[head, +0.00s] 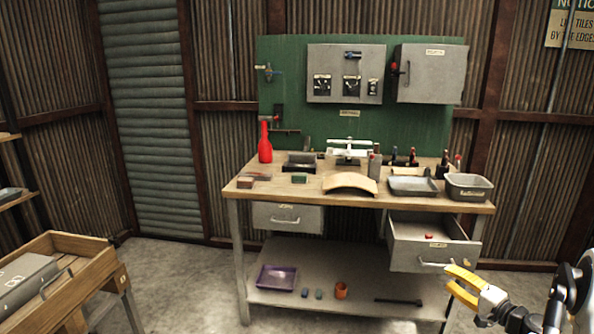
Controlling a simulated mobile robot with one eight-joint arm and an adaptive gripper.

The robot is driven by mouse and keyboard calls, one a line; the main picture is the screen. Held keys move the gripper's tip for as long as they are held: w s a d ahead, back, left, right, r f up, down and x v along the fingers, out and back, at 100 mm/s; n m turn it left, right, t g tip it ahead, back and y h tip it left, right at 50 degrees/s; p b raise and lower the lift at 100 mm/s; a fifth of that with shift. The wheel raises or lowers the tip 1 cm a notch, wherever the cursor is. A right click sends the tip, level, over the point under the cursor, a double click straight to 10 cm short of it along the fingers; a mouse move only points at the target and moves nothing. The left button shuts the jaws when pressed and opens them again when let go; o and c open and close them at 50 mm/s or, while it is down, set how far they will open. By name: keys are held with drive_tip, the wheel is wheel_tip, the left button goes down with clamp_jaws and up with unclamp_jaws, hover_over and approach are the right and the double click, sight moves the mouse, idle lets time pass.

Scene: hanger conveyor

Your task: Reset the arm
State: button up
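My gripper (447,278) is at the lower right, with yellow fingers pointing left. The two fingertips are apart with nothing between them. It is in front of the workbench (240,190), near its right front leg and below the open drawer (410,250) in the picture. My arm runs from the gripper to the right edge of the frame, where most of it is cut off.
The open drawer juts out above the gripper and holds a small red thing (429,237). The bench's lower shelf (350,301) carries a purple tray (277,277) and an orange cup (341,290). A wooden cart (75,245) stands left. Floor between cart and bench is clear.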

drive_tip(key=s+a+r+n+g, duration=0.3)
drive_tip(key=a+r, duration=0.3)
drive_tip(key=a, duration=0.5)
drive_tip(key=s+a+r+n+g, duration=0.25)
drive_tip(key=a+r, duration=0.45)
drive_tip(key=a, duration=0.5)
drive_tip(key=s+a+n+g+h, duration=0.1)
drive_tip(key=s+a, duration=0.4)
drive_tip(key=s, duration=0.7)
drive_tip(key=s+a+n+g+h, duration=0.2)
drive_tip(key=s+a+n+h, duration=0.2)
drive_tip(key=s, duration=0.9)
drive_tip(key=shift+s+a+n, duration=0.3)
drive_tip(key=shift+a+n, duration=0.25)
drive_tip(key=shift+n, duration=0.4)
drive_tip(key=shift+d, duration=0.1)
